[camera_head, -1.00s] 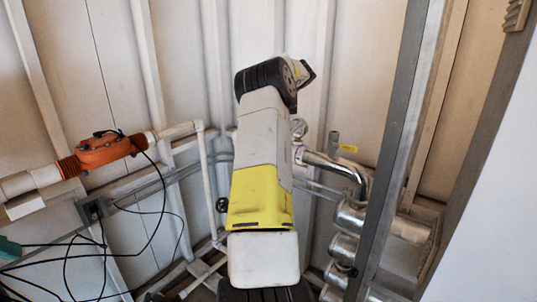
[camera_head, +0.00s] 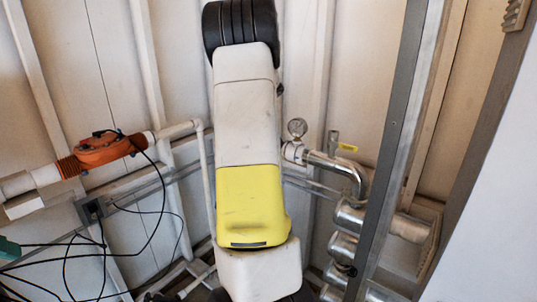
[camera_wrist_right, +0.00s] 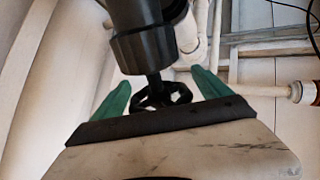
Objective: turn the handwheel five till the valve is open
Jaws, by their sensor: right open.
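A small black handwheel (camera_wrist_right: 163,96) shows in the right wrist view, on a short stem below a thick black valve body (camera_wrist_right: 148,42). My right gripper (camera_wrist_right: 160,77) is open, with one green finger on each side of the handwheel in the picture. I cannot tell whether the fingers touch its rim or how deep it sits between them. No number shows on the wheel. In the head view my own arm covers the middle, and the handwheel and right gripper are hidden.
White pipes and wall struts stand behind my arm. An orange fitting (camera_head: 108,150) with loose black cables is at the left. A pressure gauge (camera_head: 297,128) and shiny metal pipes (camera_head: 345,172) are at the right, beside a grey upright post (camera_head: 393,130).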

